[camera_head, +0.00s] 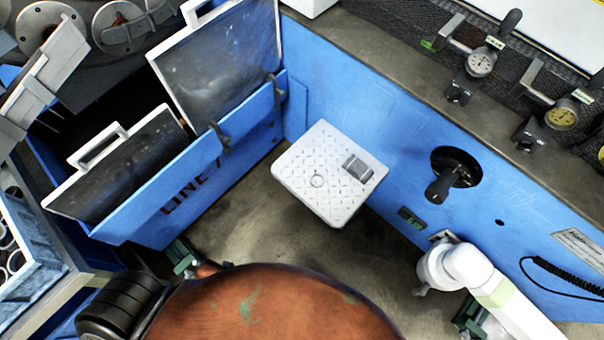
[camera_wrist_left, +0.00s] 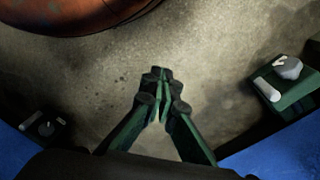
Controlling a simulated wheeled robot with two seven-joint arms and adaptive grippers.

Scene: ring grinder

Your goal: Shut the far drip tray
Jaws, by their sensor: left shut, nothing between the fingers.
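Two grey trays with white rims and handles lean tilted out of the blue frame at the upper left in the head view. The one farther up the picture (camera_head: 228,62) stands well above the frame's edge. The one lower down (camera_head: 133,160) sits deeper in the frame. I cannot tell for certain which is the far drip tray. My left gripper (camera_wrist_left: 160,82) shows in the wrist view, its dark green fingers together and empty above the bare floor. No tray shows in that view.
A white step plate (camera_head: 318,172) juts from the blue cabinet (camera_head: 360,115). A black knob (camera_head: 446,184) and gauges (camera_head: 481,62) are on the right. A rust-brown rounded body (camera_head: 265,305) fills the bottom. Bare floor (camera_head: 248,222) lies between it and the frame.

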